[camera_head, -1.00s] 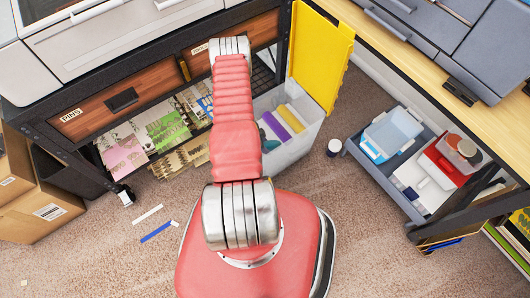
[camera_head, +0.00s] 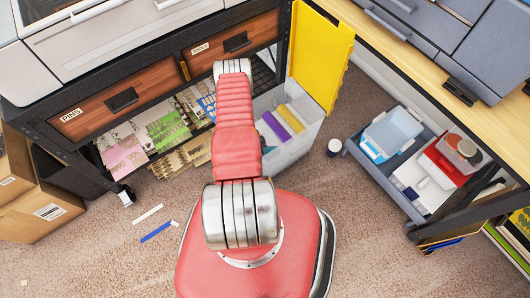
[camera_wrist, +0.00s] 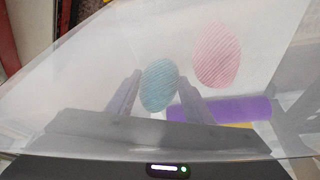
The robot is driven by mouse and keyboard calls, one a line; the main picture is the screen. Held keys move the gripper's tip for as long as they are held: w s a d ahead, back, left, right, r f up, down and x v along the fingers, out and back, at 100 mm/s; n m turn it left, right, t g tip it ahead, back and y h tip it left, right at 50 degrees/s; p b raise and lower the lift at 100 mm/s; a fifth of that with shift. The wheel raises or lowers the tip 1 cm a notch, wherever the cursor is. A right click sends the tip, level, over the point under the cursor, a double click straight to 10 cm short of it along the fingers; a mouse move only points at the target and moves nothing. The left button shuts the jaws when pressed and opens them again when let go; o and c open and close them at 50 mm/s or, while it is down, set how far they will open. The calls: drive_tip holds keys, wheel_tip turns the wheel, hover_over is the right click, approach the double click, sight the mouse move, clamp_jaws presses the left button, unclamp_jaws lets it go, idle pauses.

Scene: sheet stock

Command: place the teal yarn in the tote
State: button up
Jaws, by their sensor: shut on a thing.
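The teal yarn (camera_wrist: 159,85) is an oval ribbed ball in the middle of the wrist view. My gripper (camera_wrist: 158,92) is shut on it, with one finger on each side. The tote (camera_head: 297,150) is a translucent white bin under the bench in the head view, with a yellow lid (camera_head: 321,58) standing open behind it. In the wrist view its hazy wall (camera_wrist: 62,88) covers much of the picture, and the gripper and yarn show through it. How deep the yarn is cannot be told. My arm hides the gripper in the head view.
A pink ribbed ball (camera_wrist: 216,55) lies close right of the teal yarn, with a purple roll (camera_wrist: 222,108) below it. A grey drawer (camera_head: 378,172) of containers lies further right.

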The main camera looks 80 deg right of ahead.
drive_tip(key=shift+f, duration=0.7)
drive_tip(key=o, duration=0.9)
drive_tip(key=shift+f, duration=0.1)
drive_tip(key=shift+c, duration=0.2)
drive_tip(key=v, duration=1.2)
drive_tip(key=shift+s, duration=0.1)
